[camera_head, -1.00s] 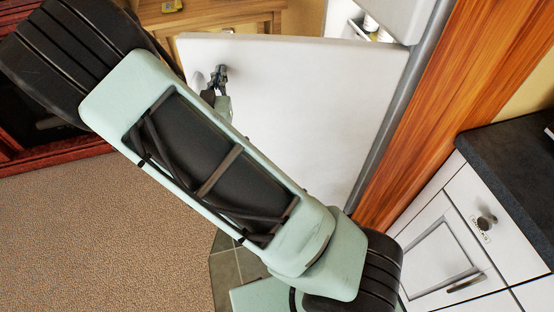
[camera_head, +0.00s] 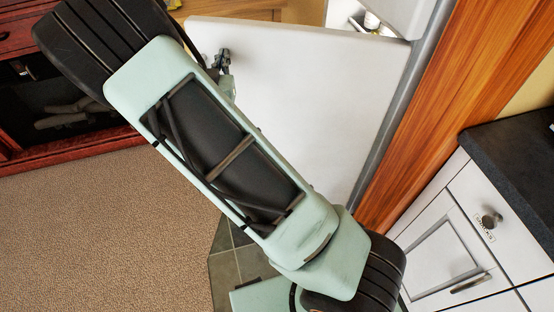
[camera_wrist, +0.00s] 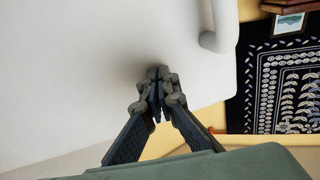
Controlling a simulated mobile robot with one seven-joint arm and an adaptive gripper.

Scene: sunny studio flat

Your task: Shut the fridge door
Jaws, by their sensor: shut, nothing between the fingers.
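The white fridge door (camera_head: 300,110) stands open, joined to the grey fridge frame (camera_head: 402,105) on its right. A lit gap with part of the inside shows behind its top edge. My gripper (camera_head: 222,60) is at the outer face of the door, near its free left edge. In the wrist view my gripper (camera_wrist: 157,95) is shut and empty, its tips at or very near the white door (camera_wrist: 90,70), with a shadow around them. The door's handle (camera_wrist: 222,30) is up and right of the tips. My arm hides the door's lower left part.
Wooden furniture (camera_head: 240,8) stands behind the door's free edge. White drawers (camera_head: 465,235) with a dark worktop (camera_head: 515,160) are at the right. A red cabinet (camera_head: 60,155) is at the left. Open carpet (camera_head: 110,235) lies at lower left.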

